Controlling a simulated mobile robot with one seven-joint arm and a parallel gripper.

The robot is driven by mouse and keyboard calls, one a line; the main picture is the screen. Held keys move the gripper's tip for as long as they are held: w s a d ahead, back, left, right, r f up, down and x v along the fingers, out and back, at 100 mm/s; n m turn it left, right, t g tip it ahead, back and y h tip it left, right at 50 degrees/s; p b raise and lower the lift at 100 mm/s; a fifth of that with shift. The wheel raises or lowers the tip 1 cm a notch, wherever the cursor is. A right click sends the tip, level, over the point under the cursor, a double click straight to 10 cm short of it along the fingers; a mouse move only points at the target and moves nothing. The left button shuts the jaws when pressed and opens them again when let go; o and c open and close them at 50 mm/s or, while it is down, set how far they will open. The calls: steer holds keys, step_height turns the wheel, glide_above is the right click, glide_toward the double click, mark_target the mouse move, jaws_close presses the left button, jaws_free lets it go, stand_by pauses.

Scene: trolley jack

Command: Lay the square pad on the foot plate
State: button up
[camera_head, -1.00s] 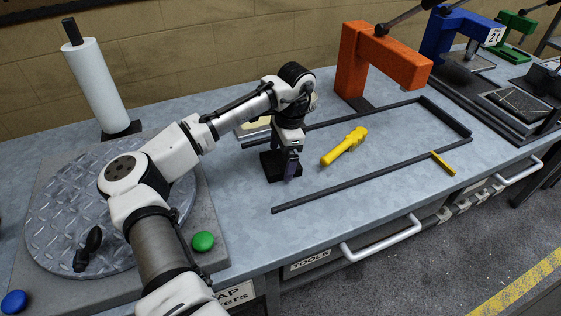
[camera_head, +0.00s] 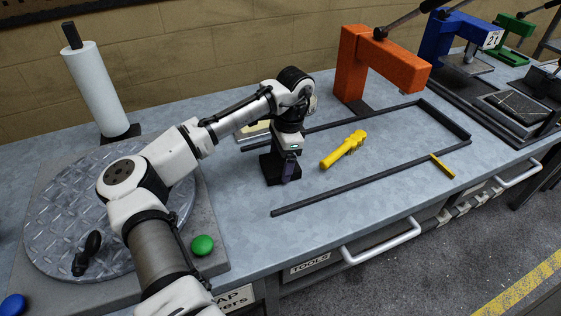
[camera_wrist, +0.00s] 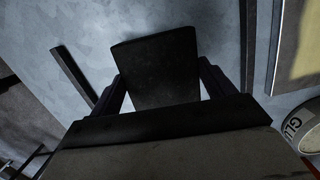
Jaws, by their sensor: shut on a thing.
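The square pad (camera_head: 269,168) is a dark, flat block at the middle of the bench. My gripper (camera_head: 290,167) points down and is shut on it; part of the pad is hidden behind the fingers. In the wrist view the pad (camera_wrist: 155,65) sits between the two purple fingers (camera_wrist: 160,92), with its far edge standing out beyond them. I cannot tell whether its underside touches the bench. No part is clearly marked as the foot plate; a small dark plate (camera_head: 364,104) shows at the base of the orange press (camera_head: 382,62).
Black rails (camera_head: 365,183) form a long U on the bench, with a yellow tool (camera_head: 343,150) inside. A round tread plate (camera_head: 60,225) and a green button (camera_head: 202,245) lie left. A paper roll (camera_head: 97,90) and a blue press (camera_head: 455,35) stand farther back. Bench between the rails is mostly clear.

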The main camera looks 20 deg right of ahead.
mark_target(281, 162)
step_height(281, 162, up, 20)
stand_by(0.4)
steer(key=shift+f, duration=0.1)
stand_by(0.3)
